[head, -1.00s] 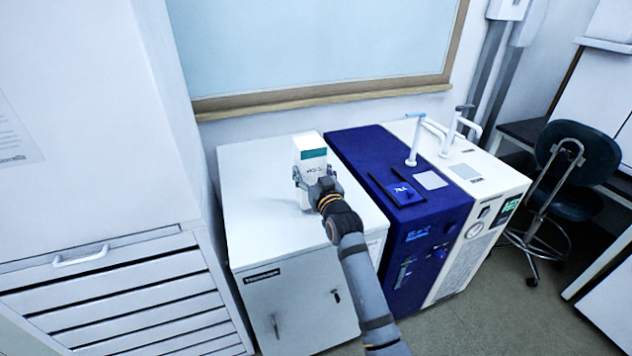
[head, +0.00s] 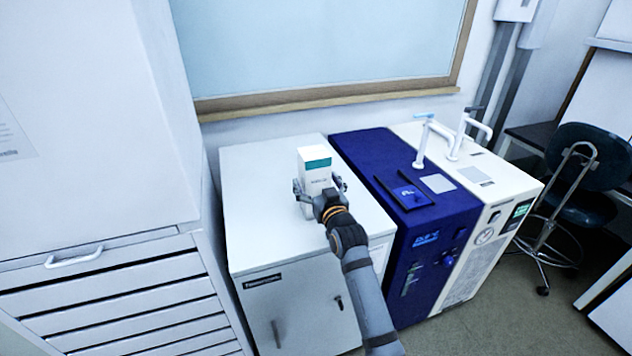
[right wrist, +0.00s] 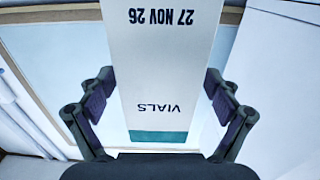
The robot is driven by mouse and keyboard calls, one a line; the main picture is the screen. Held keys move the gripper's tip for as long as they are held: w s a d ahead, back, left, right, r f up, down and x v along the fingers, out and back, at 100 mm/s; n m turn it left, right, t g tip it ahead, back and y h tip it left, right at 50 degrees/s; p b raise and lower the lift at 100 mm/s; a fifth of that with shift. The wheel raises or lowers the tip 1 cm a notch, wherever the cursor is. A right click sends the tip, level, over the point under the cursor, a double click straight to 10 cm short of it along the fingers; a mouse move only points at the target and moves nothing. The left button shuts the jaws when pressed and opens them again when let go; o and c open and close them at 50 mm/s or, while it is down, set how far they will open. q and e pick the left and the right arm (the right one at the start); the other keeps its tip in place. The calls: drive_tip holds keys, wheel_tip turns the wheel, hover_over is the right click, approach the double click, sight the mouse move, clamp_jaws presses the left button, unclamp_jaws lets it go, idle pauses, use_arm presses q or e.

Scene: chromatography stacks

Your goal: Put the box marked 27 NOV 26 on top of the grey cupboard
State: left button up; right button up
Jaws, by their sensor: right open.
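The white box with a teal band (head: 315,173) stands upright on top of the grey cupboard (head: 258,185). In the right wrist view the box (right wrist: 160,65) shows upside down, with the prints 27 NOV 26 and VIALS. My right gripper (head: 320,190) is open around the box, one finger on each side. In the right wrist view gaps show between the fingers (right wrist: 160,100) and the box sides. The lower front of the box is hidden by the gripper in the head view. My left gripper is not in view.
A blue and white machine (head: 440,225) with white pipes on top stands directly right of the cupboard. A tall cabinet with drawers (head: 110,290) stands at the left. A framed window or board (head: 320,50) is behind. The cupboard top has free room around the box.

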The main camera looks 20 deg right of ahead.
drive_tip(key=shift+r, duration=0.15)
drive_tip(key=shift+s, duration=0.2)
drive_tip(key=s, duration=1.1)
drive_tip(key=shift+s+b, duration=0.3)
drive_tip(key=shift+b, duration=0.15)
drive_tip(key=shift+d, duration=0.1)
